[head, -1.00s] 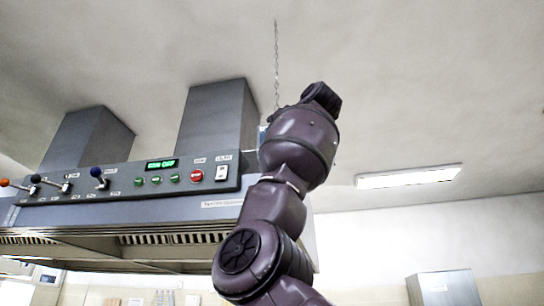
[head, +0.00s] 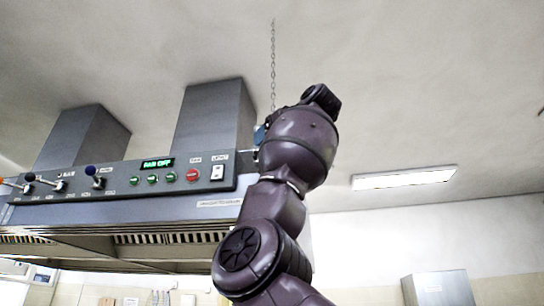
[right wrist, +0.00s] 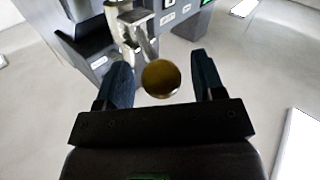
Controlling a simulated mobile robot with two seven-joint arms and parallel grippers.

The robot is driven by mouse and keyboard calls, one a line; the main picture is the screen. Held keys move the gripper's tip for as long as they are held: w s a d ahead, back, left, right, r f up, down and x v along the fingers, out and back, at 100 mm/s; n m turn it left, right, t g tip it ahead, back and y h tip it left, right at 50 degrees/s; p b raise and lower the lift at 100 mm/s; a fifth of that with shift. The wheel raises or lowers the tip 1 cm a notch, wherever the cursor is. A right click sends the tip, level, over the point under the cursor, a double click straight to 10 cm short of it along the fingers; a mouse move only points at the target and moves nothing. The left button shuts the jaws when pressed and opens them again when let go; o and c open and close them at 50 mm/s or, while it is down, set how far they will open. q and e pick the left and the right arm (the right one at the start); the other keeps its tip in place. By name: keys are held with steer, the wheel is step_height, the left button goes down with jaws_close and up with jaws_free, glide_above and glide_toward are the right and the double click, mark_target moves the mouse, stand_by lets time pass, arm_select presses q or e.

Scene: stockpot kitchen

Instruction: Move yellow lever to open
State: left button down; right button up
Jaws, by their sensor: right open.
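In the right wrist view, a round dull-yellow knob (right wrist: 160,78) sits between the two dark fingers of my right gripper (right wrist: 161,63). The gripper is open, with a gap on each side of the knob. A pale metal bracket (right wrist: 130,28) lies just beyond the knob and appears joined to it. In the head view my right arm hides the knob and most of the gripper; a small blue piece shows at the arm's left edge. My left gripper is in neither view.
The hood's control panel (head: 125,180) carries a lever with a blue knob (head: 91,170), other levers at left, green buttons, a red button (head: 192,175) and a white switch (head: 217,173). A chain (head: 273,60) hangs from the ceiling. Open air lies right of my arm.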

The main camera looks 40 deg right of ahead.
steer(key=shift+s, duration=0.1)
steer(key=s+a+b, duration=0.1)
steer(key=s+b, duration=0.1)
steer(key=s, duration=0.8)
steer(key=shift+s+a+b, duration=0.2)
steer(key=shift+s+b, duration=0.1)
